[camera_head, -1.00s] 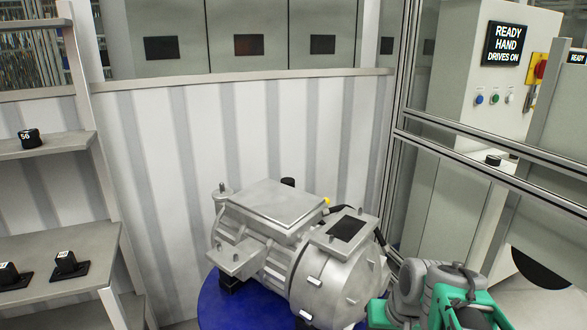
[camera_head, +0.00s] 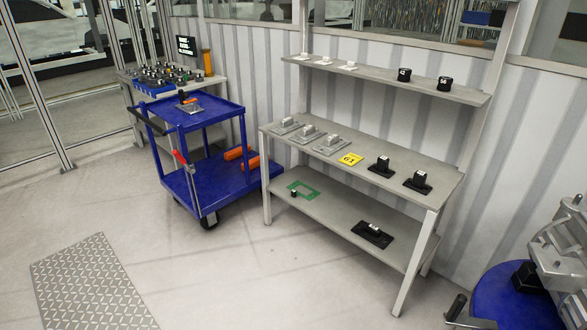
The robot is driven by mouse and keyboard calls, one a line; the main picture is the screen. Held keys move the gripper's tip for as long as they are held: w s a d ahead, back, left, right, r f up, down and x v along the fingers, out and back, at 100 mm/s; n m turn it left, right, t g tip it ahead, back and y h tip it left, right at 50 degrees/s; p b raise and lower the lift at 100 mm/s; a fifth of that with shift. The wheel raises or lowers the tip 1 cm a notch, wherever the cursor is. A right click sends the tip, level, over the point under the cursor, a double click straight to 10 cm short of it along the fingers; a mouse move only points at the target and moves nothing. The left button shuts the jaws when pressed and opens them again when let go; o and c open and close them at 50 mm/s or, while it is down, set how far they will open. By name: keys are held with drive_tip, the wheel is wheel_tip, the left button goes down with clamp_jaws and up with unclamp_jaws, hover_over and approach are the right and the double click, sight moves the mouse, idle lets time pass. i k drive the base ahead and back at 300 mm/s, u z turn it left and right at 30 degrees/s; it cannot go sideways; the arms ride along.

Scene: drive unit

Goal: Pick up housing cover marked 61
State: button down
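A flat yellow piece marked 61 (camera_head: 350,159) lies on the middle shelf of a grey rack (camera_head: 275,208). I cannot tell whether it is a cover or a label. To its left are grey plates with raised blocks (camera_head: 330,145). To its right are two black blocks on black base plates (camera_head: 418,181), their marks too small to read. A wider black part (camera_head: 372,235) with a pale label lies on the bottom shelf. My gripper is not in view.
A blue cart (camera_head: 196,185) with orange items stands left of the rack. A table of small parts (camera_head: 165,78) is behind it. A grey drive unit (camera_head: 565,255) on a blue round stand (camera_head: 495,290) is at the lower right. The floor before the rack is clear.

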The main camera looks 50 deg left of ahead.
sight(310, 133)
drive_tip(key=u, duration=0.2)
drive_tip(key=k, duration=0.6)
drive_tip(key=u, duration=1.4)
drive_tip(key=i, duration=1.85)
drive_tip(key=z, duration=0.45)
drive_tip(key=k, duration=0.65)
drive_tip(key=u, duration=0.5)
drive_tip(key=i, duration=0.8)
drive_tip(key=u, duration=0.55)
drive_tip(key=i, duration=0.9)
drive_tip(key=z, duration=0.7)
drive_tip(key=i, duration=0.55)
drive_tip(key=z, duration=0.4)
